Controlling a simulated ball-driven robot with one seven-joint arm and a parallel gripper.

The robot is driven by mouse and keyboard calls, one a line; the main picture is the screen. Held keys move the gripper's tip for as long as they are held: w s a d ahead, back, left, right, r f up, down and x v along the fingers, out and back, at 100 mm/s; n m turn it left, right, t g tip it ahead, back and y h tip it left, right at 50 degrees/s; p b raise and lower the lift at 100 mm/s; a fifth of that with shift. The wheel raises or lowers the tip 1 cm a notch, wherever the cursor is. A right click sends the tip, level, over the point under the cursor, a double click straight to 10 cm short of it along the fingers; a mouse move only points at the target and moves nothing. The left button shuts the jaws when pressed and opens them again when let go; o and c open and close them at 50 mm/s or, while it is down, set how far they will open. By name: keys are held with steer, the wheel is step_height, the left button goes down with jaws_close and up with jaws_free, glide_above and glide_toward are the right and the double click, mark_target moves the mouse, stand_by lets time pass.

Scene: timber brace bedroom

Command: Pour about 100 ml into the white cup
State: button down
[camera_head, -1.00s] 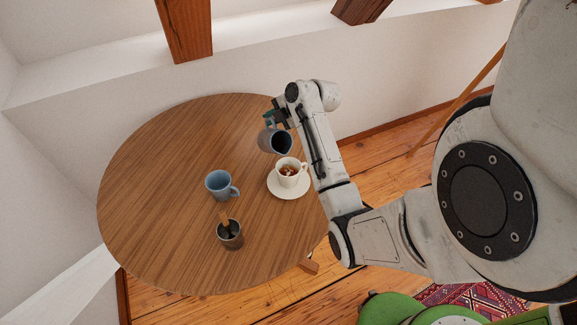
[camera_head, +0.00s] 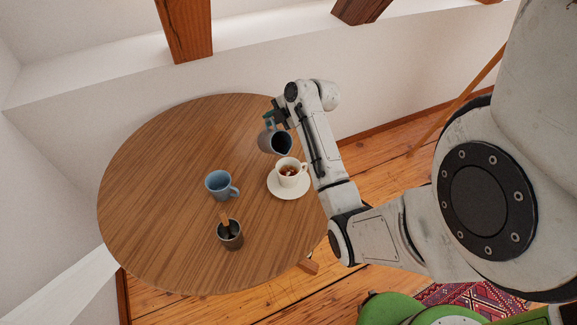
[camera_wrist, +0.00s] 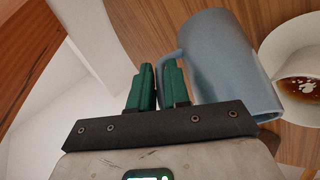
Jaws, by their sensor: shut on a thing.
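My gripper (camera_head: 268,117) is shut on the handle of a blue-grey jug (camera_head: 274,143). In the wrist view its green fingers (camera_wrist: 160,78) close around the handle, and the jug (camera_wrist: 228,65) is tilted. The jug is above the table, with its open mouth towards the white cup (camera_head: 293,181). The cup stands upright on a white saucer (camera_head: 286,194) and holds brown liquid with pale patches on it. The cup is partly visible at the right edge of the wrist view (camera_wrist: 305,66). I cannot see any stream between jug and cup, nor the level in the jug.
A blue mug (camera_head: 217,187) stands on the round wooden table (camera_head: 150,190), left of the saucer. A dark cup (camera_head: 231,240) with a wooden-handled utensil stands nearer the front. The table's left side is clear. A white wall (camera_head: 100,70) rises behind the table.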

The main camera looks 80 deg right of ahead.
steer(key=shift+w+d+f+g+y+p, duration=0.35)
steer(key=shift+w+d+g+y+p, duration=0.2)
steer(key=shift+g+y+p, duration=0.2)
steer(key=f+b, duration=0.1)
steer(key=w+d+f+g+y+b, duration=0.1)
steer(key=shift+d+f+m, duration=0.1)
steer(key=shift+f+m, duration=0.2)
steer(key=shift+m, duration=0.1)
steer(key=d+f+g+y+b, duration=0.1)
steer(key=b, duration=0.3)
steer(key=w+d+f+m+g+y+b, duration=0.1)
steer(key=g+b, duration=0.1)
steer(key=b, duration=0.2)
steer(key=w+d+f+g+y+b, duration=0.1)
steer(key=f+b, duration=0.1)
steer(key=b, duration=0.3)
steer(key=shift+w+f+y, duration=0.1)
steer(key=shift+w+y, duration=0.15)
steer(key=shift+y, duration=0.1)
steer(key=shift+d+g+b, duration=0.1)
steer(key=shift+g+b, duration=0.15)
steer(key=shift+b, duration=0.55)
